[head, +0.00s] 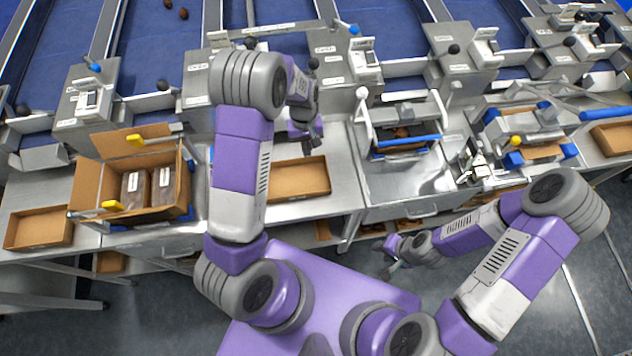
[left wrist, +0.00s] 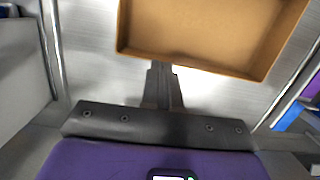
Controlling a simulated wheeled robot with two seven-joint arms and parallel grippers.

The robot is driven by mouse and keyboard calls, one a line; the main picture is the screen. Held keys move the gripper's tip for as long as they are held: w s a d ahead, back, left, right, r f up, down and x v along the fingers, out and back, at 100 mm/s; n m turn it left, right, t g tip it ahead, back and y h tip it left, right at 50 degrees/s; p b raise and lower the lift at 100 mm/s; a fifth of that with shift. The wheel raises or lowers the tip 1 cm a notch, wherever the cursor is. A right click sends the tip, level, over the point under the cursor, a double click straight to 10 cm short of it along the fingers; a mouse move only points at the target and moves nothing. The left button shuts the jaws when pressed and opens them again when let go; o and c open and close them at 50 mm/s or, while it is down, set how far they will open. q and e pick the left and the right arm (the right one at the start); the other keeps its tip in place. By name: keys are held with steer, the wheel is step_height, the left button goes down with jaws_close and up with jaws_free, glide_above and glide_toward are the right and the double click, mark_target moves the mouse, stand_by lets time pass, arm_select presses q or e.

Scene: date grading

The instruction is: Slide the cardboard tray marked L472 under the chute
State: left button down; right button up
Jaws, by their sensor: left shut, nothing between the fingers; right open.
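An empty, shallow cardboard tray (head: 298,197) lies on the steel bench in front of the grey machines, right of my left forearm. I cannot read a mark on it. In the left wrist view the tray (left wrist: 190,62) fills the top. My left gripper (head: 308,145) is shut and empty at the tray's far side. Its fingertips (left wrist: 161,68) appear at the tray's wall; I cannot tell whether they touch. The chute behind the tray is mostly hidden by my left arm. My right gripper (head: 388,258) is open and empty, low in front of the bench.
A cardboard box (head: 88,190) with packs stands left of my arm. Another shallow tray (head: 38,228) lies at far left, and one more (head: 612,139) at far right. A white-framed station with a blue bar (head: 408,142) stands to the right of the near tray.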

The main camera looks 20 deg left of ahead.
arm_select(q)
steer(key=p, duration=0.2)
glide_above(310, 174)
steer(key=s+d, duration=0.4)
steer(key=s, duration=0.2)
steer(key=shift+s+a+f, duration=0.1)
steer(key=shift+a, duration=0.1)
steer(key=shift+f+b, duration=0.55)
arm_select(e)
steer(key=shift+s+r, duration=0.35)
steer(key=shift+r, duration=0.25)
